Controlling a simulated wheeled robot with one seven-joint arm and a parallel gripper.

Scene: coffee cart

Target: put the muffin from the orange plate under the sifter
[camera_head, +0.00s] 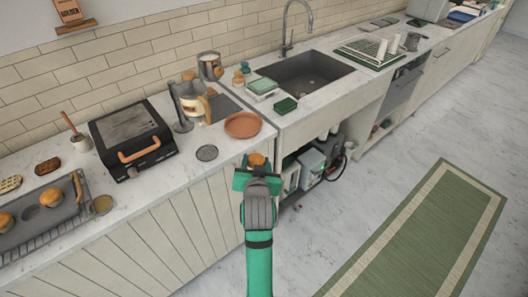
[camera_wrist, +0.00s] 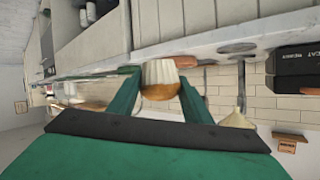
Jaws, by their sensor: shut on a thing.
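My gripper (camera_head: 257,162) is shut on a muffin (camera_wrist: 160,78) with a golden-brown top and a pale ribbed wrapper. The muffin also shows between the fingers in the head view (camera_head: 256,159). It is held in the air in front of the counter's edge. The orange plate (camera_head: 242,125) stands on the counter beyond the gripper and looks empty. A slim upright stand (camera_head: 179,112) with a pale cone-shaped top, seemingly the sifter, is left of the plate. A metal can-like thing (camera_head: 210,66) is behind it. I cannot tell for sure which one is the sifter.
A grey disc (camera_head: 207,153) lies near the counter's front edge. A dark grill (camera_head: 132,138) and a muffin tin (camera_head: 45,213) are to the left. The sink (camera_head: 302,78) is to the right. An open shelf (camera_head: 315,165) lies below the counter. Counter around the disc is clear.

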